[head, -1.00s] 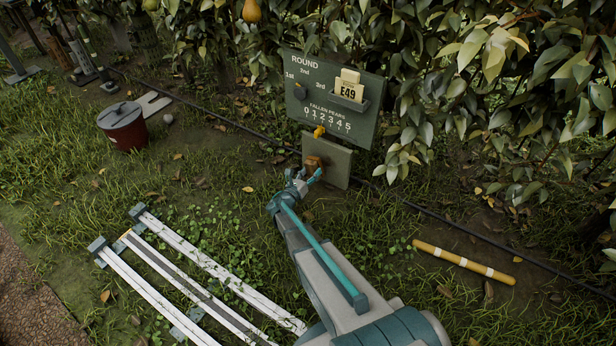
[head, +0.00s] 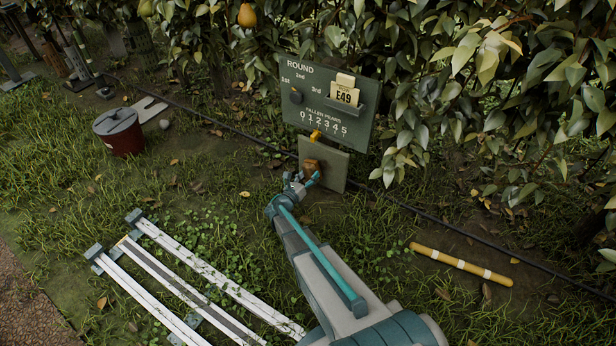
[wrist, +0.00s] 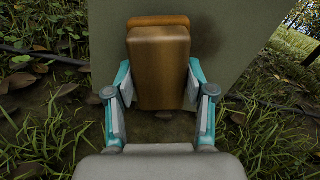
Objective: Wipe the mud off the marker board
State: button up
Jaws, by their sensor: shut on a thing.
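A plain grey-green board (head: 337,172) hangs low, just below the larger dark-green scoreboard. It also fills the upper middle of the wrist view (wrist: 240,30). My gripper (head: 303,183) is in front of its lower left part. In the wrist view my gripper (wrist: 160,100) is shut on a brown block with an orange far layer, like a sponge (wrist: 158,60). The sponge is at the board's face; I cannot tell whether it touches. A darker smudge (wrist: 206,38) shows on the board beside the sponge. The board's surface behind the sponge is hidden.
The scoreboard (head: 300,115) carries an E49 card (head: 345,96) and an orange knob (head: 316,135). A red lidded bucket (head: 120,136) stands at left. White rails (head: 215,262) lie front left, a yellow striped pole (head: 462,264) right. A dark hose crosses behind. Foliage crowds the upper right.

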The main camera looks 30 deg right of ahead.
jog(key=shift+w+d, duration=0.4)
jog(key=shift+d, duration=0.2)
dwell(0.3)
jog(key=shift+s+d, duration=0.45)
jog(key=shift+s, duration=0.35)
jog(key=shift+s+d, duration=0.4)
jog(key=shift+s, duration=0.4)
jog(key=shift+s+d+b, duration=0.25)
jog(key=shift+s+d, duration=0.4)
jog(key=shift+s, duration=0.25)
jog(key=shift+s+d+b, duration=0.2)
jog(key=shift+s+d, duration=0.45)
jog(key=shift+s, duration=0.25)
